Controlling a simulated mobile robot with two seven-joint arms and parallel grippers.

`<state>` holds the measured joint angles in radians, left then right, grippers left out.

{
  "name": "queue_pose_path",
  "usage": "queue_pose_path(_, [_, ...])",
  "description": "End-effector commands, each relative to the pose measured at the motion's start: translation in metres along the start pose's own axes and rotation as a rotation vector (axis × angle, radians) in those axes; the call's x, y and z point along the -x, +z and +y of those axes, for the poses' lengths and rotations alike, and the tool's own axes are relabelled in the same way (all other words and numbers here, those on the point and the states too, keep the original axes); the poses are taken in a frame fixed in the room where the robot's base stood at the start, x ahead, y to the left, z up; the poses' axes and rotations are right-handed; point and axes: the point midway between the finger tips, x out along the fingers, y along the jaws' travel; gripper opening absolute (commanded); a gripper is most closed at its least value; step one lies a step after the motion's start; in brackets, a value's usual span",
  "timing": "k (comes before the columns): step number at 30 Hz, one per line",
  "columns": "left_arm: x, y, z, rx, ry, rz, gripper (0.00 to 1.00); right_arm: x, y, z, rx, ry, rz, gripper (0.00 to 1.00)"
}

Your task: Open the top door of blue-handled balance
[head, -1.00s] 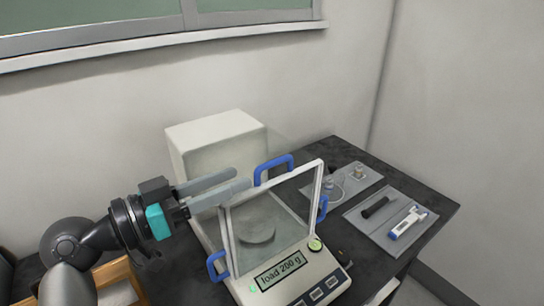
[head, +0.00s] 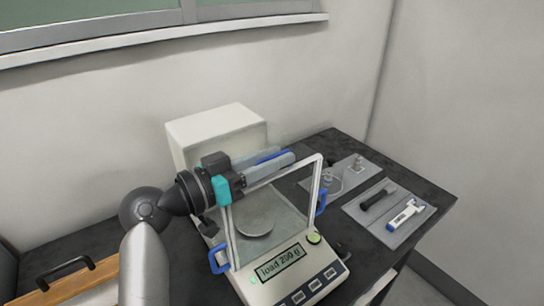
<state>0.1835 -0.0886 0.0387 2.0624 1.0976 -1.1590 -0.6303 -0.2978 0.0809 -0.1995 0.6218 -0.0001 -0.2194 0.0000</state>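The blue-handled balance (head: 270,285) stands on the dark table, with glass walls around a round metal pan (head: 254,223) and a lit display (head: 280,262). Its blue top handle (head: 272,155) shows as a thin strip along my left gripper's fingers. My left gripper (head: 284,161) lies across the top rear of the glass housing, and its fingers hide most of that handle. I cannot tell whether the fingers grip it or only lie around it. Blue side handles show at left (head: 217,259) and right (head: 321,202). The top door looks closed, though it is partly hidden. My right gripper is out of view.
A white box (head: 218,135) stands behind the balance, near the wall. To the right, a grey tray (head: 377,220) holds a black item and a white-blue pipette-like tool; another mat (head: 312,185) holds small glassware. A wooden tray (head: 85,283) is at lower left.

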Motion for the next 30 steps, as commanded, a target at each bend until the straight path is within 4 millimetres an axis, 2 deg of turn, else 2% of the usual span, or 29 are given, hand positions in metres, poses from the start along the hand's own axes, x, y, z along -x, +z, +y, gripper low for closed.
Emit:
queue_pose_path(1, [0.0002, 0.0, 0.0, 0.0, 0.0, 0.0, 0.29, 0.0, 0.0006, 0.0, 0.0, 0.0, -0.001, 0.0])
queue_pose_path(9, [0.0003, 0.0001, 0.0001, 0.0, 0.001, 0.0, 0.0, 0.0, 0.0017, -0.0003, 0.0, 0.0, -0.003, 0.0])
queue_pose_path(30, [0.0003, 0.0004, 0.0004, 0.001, 0.001, -0.001, 0.0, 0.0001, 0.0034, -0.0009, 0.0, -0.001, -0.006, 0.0])
